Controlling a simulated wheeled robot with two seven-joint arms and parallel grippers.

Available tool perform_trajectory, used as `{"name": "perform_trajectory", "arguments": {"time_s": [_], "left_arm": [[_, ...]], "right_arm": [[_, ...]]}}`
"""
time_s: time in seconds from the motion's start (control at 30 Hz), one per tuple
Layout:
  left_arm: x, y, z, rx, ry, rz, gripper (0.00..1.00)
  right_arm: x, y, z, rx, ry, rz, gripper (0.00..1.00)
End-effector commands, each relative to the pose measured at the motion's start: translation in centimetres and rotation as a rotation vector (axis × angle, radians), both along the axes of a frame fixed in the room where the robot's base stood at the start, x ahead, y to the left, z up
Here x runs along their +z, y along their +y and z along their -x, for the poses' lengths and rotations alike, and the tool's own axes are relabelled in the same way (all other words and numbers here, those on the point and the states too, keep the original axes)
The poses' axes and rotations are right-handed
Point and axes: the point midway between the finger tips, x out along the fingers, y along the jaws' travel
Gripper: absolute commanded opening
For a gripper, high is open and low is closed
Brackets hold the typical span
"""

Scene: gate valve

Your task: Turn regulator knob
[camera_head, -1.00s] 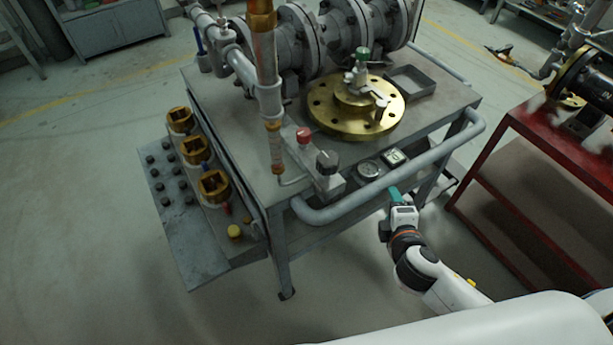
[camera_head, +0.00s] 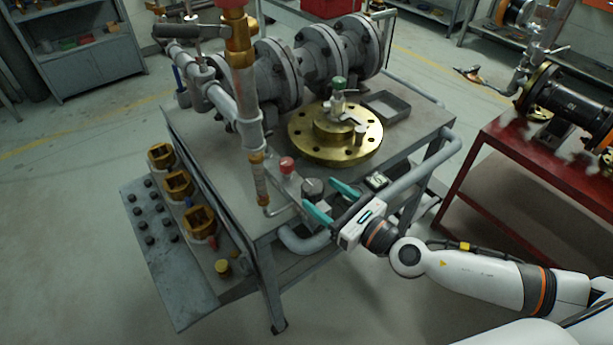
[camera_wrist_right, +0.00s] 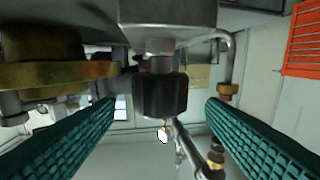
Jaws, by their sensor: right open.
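The regulator's dark knob (camera_head: 313,186) stands at the front edge of the grey bench, beside a red knob (camera_head: 287,165). In the right wrist view the black ribbed knob (camera_wrist_right: 163,95) hangs from a grey block (camera_wrist_right: 168,14), in the gap between the fingers. My right gripper (camera_head: 332,200) is open, its two teal fingers spread at the knob's near side. In the wrist view a gap shows on each side between the knob and the gripper (camera_wrist_right: 160,112), with nothing held. My left gripper is out of view.
A grey tube handrail (camera_head: 305,243) runs along the bench front, close below my right gripper. A red table (camera_head: 540,160) is at the right.

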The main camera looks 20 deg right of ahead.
Motion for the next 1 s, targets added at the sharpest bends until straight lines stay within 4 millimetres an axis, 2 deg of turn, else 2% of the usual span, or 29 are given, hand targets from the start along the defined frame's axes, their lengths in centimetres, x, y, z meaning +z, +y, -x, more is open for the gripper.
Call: {"name": "perform_trajectory", "arguments": {"time_s": [0.1, 0.3, 0.7, 0.77, 1.0], "left_arm": [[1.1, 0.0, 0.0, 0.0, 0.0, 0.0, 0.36], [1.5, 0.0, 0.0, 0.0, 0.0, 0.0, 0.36], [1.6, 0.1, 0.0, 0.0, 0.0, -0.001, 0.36], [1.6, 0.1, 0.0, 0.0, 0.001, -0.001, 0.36], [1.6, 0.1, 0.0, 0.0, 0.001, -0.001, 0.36]], "right_arm": [[0.4, 1.2, -2.2, -0.002, -0.003, -0.004, 0.65], [0.1, 2.4, -4.4, -0.003, 0.001, -0.003, 0.65], [-0.1, 2.8, -5.2, -0.002, 0.001, -0.003, 0.65], [-0.1, 2.8, -5.2, -0.002, 0.001, -0.003, 0.58], [-0.1, 2.8, -5.2, -0.002, 0.001, -0.003, 0.2]]}}
